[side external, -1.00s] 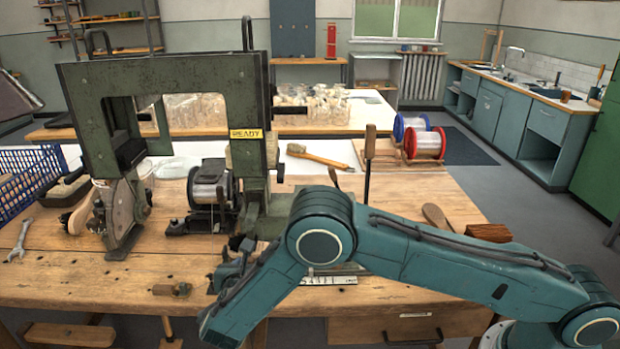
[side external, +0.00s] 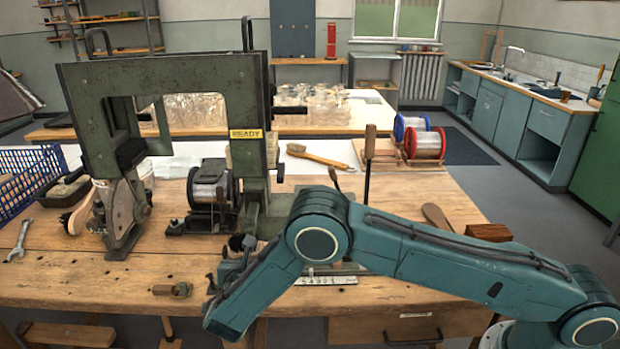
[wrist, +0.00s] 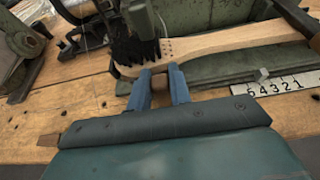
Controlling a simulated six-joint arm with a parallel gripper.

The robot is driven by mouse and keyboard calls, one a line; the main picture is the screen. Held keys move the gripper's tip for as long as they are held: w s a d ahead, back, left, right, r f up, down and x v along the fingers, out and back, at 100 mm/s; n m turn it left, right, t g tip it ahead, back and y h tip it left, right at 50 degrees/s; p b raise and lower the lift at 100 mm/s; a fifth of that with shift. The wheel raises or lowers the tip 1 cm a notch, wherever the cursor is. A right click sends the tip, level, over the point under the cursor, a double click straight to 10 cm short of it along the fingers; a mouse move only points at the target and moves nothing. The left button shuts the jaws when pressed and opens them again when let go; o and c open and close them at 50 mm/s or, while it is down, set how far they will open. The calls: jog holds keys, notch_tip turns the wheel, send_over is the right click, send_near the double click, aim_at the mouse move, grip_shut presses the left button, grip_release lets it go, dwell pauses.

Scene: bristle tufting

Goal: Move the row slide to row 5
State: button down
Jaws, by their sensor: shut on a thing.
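In the wrist view my gripper (wrist: 162,86) has its two blue fingers closed on a small brown knob (wrist: 159,88), which appears to be the row slide's knob. The knob sits just in front of a wooden brush body (wrist: 225,42) with black bristles (wrist: 135,50). A white number strip (wrist: 285,97) reading 5 4 3 2 1 lies to the right of the fingers. A small light pointer (wrist: 262,74) stands by its 5 end; the exact row is hard to read. In the side view the strip (side external: 330,280) shows partly, and my arm hides the fingertips.
The green machine frame (side external: 160,75) with a READY label (side external: 246,134) stands over the wooden bench (side external: 60,275). A wire spool (side external: 210,185) sits beneath it. A blue basket (side external: 22,185) and a wrench (side external: 18,242) lie at left.

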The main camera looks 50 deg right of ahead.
jog(key=shift+w+a, duration=0.8)
jog(key=shift+a, duration=0.05)
jog(key=c, duration=1.3)
grip_release()
jog(key=shift+s+a+r, duration=0.2)
jog(key=shift+s+a, duration=0.05)
jog(key=shift+s, duration=0.1)
jog(key=v, duration=1.3)
